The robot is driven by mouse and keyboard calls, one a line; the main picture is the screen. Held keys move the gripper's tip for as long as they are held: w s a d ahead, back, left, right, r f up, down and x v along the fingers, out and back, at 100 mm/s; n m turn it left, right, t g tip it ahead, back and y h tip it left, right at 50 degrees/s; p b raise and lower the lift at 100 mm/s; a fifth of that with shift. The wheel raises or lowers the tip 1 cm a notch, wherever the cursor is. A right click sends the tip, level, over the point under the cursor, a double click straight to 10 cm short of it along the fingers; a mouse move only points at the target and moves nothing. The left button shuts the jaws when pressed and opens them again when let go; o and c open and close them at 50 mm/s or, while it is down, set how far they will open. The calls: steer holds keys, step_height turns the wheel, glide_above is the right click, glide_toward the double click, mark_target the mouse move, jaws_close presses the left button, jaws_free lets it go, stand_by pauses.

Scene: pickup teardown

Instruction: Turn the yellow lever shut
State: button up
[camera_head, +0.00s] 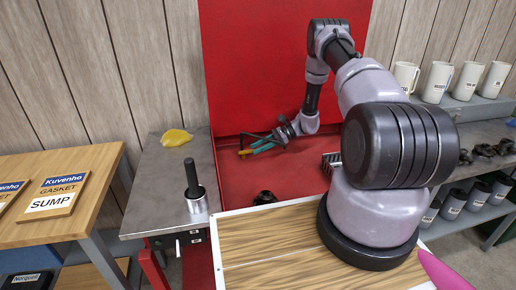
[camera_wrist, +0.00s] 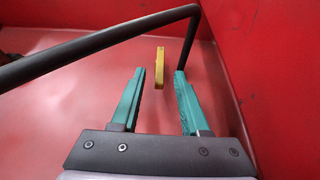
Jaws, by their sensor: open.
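The yellow lever (camera_wrist: 160,67) shows in the wrist view as a narrow upright yellow piece, just beyond my fingertips and in line with the gap between them. In the head view a small yellow end of it (camera_head: 245,152) shows at the left tip of my gripper. My gripper (camera_wrist: 159,78) has two teal fingers spread apart with nothing between them. In the head view my gripper (camera_head: 254,147) is low over the red surface. I cannot tell whether the fingers touch the lever.
A black bar (camera_wrist: 100,42) crosses above the fingers and bends down at the right. A red wall (camera_wrist: 245,50) stands close at the right. In the head view a grey bench (camera_head: 160,190) at left holds a yellow lump (camera_head: 175,138) and a black-handled tool (camera_head: 193,182).

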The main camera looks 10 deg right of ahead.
steer(key=shift+a, duration=0.1)
jaws_close()
steer(key=shift+s+a+m+t, duration=0.1)
steer(key=shift+s+m+t, duration=0.3)
steer(key=shift+m+t, duration=0.45)
steer(key=shift+s+a+m+t, duration=0.1)
steer(key=shift+s+m+t, duration=0.25)
steer(key=shift+m+t, duration=0.45)
steer(key=shift+d, duration=0.1)
jaws_free()
steer(key=v, duration=1)
steer(key=shift+s+d+r, duration=0.25)
